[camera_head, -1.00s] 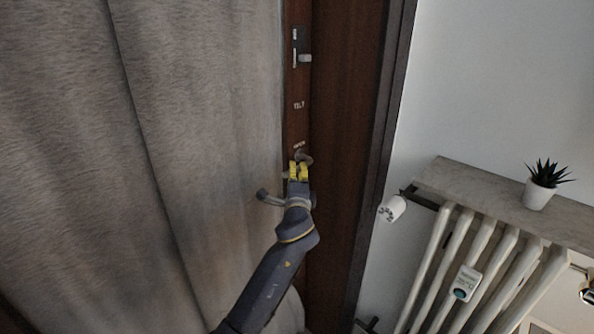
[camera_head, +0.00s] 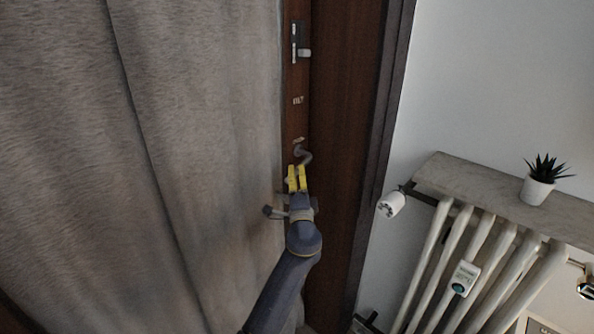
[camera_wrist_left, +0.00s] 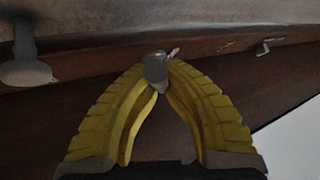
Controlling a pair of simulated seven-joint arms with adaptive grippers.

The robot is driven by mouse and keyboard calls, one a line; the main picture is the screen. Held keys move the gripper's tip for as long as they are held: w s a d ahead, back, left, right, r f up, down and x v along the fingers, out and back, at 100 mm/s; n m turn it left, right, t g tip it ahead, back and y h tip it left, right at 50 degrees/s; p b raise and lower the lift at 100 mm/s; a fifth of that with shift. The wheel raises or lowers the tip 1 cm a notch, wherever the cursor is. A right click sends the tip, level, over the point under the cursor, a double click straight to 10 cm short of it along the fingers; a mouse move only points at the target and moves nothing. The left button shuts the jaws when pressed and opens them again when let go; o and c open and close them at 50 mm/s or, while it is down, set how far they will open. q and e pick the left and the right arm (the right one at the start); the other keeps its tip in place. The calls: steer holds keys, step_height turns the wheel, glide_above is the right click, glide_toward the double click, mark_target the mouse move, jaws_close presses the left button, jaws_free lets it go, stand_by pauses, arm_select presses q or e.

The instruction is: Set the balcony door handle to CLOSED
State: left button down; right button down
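The balcony door handle (camera_head: 305,156) is a small grey bent lever low on the brown door edge, just past my left fingertips. My left gripper (camera_head: 297,178) has its yellow fingers drawn together around the handle's lower part. In the left wrist view the handle's rounded grey end (camera_wrist_left: 155,70) sits between the converging tips of the left gripper (camera_wrist_left: 158,72). Small pale labels (camera_head: 298,100) are on the door edge above; they are too blurred to read. The fingers hide part of the handle. My right gripper is not in view.
A grey curtain (camera_head: 130,170) hangs close on the left. A latch (camera_head: 304,53) is higher on the door edge. A radiator (camera_head: 480,260) under a stone ledge (camera_head: 465,188) with a potted plant (camera_head: 536,188) is at right. A grey knob (camera_wrist_left: 28,72) shows in the wrist view.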

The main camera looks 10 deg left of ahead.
arm_select(q)
steer(key=shift+w+a+f+n+t+y, duration=0.15)
steer(key=shift+f+n+y, duration=0.1)
steer(key=shift+n+y, duration=0.25)
steer(key=shift+w+d+f+n+t+y, duration=0.1)
steer(key=shift+f+n+t+y, duration=0.2)
steer(key=shift+n, duration=0.35)
steer(key=shift+w+a+f+n+t+y, duration=0.1)
steer(key=shift+f+n+y, duration=0.15)
steer(key=shift+n+y, duration=0.55)
steer(key=shift+n, duration=0.05)
steer(key=c, duration=1.7)
jaws_free()
steer(key=shift+w+a+f, duration=0.1)
steer(key=o, duration=0.4)
steer(key=shift+d, duration=0.25)
steer(key=shift+c, duration=0.2)
steer(key=v, duration=1.2)
